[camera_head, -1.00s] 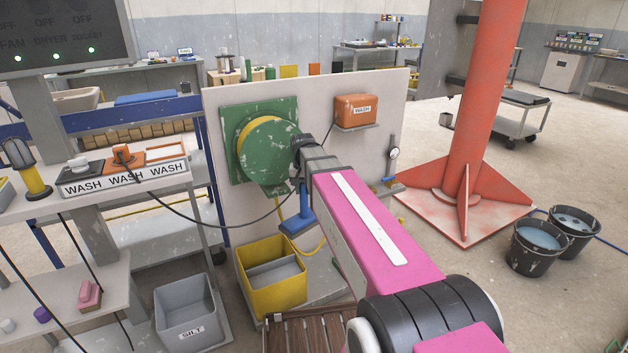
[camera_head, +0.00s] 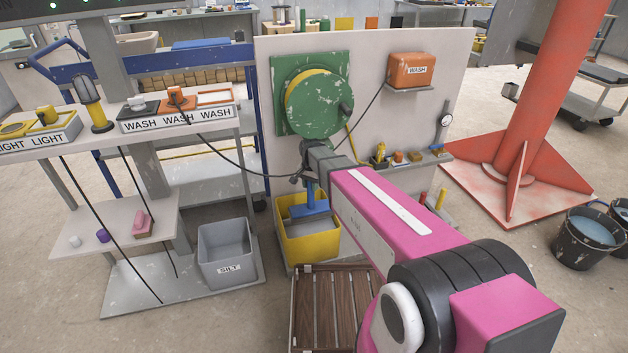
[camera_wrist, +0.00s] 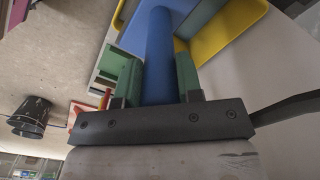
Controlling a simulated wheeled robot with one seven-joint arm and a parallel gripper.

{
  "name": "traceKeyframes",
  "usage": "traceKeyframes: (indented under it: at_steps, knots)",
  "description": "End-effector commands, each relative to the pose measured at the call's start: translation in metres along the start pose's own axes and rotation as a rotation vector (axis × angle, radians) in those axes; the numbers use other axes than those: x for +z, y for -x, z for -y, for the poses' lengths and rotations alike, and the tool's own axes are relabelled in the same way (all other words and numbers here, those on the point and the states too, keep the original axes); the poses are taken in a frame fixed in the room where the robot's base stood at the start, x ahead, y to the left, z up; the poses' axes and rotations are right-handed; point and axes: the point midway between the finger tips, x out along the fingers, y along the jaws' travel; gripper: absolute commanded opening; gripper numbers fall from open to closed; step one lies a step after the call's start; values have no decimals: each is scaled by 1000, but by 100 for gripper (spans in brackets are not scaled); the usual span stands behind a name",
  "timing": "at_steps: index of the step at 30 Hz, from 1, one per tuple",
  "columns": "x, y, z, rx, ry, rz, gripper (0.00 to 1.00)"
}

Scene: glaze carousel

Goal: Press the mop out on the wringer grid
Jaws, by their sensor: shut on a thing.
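The blue mop (camera_head: 308,209) has an upright handle and a flat blue head. My gripper (camera_head: 311,180) is shut on its handle. In the wrist view my gripper's green fingers (camera_wrist: 158,85) stand either side of the blue handle (camera_wrist: 158,50). The mop head is at the mouth of the yellow bucket (camera_head: 309,250), near its back rim. A grey surface (camera_head: 318,227), perhaps the wringer grid, shows inside the bucket below the head. I cannot tell whether the head touches it. In the wrist view the yellow bucket wall (camera_wrist: 240,25) is close beside the head.
A white panel (camera_head: 420,60) with a green hose reel (camera_head: 322,105) stands behind. A grey SILT bin (camera_head: 227,252) is left of the bucket. A wooden slatted platform (camera_head: 330,310) lies in front. A small shelf (camera_head: 400,162) with small items is right of my gripper.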

Motion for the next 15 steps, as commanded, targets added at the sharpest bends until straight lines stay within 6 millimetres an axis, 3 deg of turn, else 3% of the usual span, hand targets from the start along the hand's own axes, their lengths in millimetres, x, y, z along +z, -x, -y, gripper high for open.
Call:
traceKeyframes:
  at_steps: [15]
  knots:
    - [-1, -50, 0, 0, 1, 0, 0]
